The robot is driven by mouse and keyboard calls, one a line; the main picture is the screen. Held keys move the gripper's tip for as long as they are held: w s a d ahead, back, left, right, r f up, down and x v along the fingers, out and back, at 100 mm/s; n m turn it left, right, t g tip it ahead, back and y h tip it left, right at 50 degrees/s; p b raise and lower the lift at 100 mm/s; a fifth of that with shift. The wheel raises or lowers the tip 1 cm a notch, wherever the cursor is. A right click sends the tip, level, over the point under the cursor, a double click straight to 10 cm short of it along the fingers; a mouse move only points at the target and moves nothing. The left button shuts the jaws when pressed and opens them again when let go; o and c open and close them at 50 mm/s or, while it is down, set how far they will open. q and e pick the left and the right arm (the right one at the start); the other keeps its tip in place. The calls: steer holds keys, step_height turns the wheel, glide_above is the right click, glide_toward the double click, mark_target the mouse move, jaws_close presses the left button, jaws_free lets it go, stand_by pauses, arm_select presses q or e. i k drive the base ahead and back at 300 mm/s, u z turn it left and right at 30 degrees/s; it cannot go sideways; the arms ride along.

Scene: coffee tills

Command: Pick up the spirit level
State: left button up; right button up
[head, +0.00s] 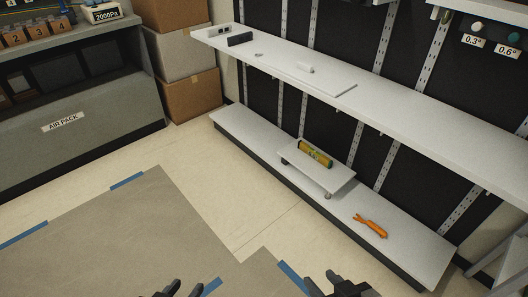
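The spirit level (315,154) looks like a yellow-green bar with dark parts. It lies on a small raised white platform (335,178) that stands on the low white shelf. My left gripper (187,289) and my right gripper (328,287) show only at the bottom edge of the head view, partly cut off. Both are well short of the shelf and apart from the level. Their fingers look spread, with nothing seen between them.
An orange tool (371,226) lies on the low shelf (405,250), right of the platform. A long upper shelf (420,130) overhangs behind, carrying a few small items. Cardboard boxes (192,98) and a grey counter (70,125) stand left. The floor before the shelf is clear.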

mark_target(326, 162)
steer(key=u, duration=0.95)
steer(key=i, duration=2.35)
steer(key=z, duration=2.1)
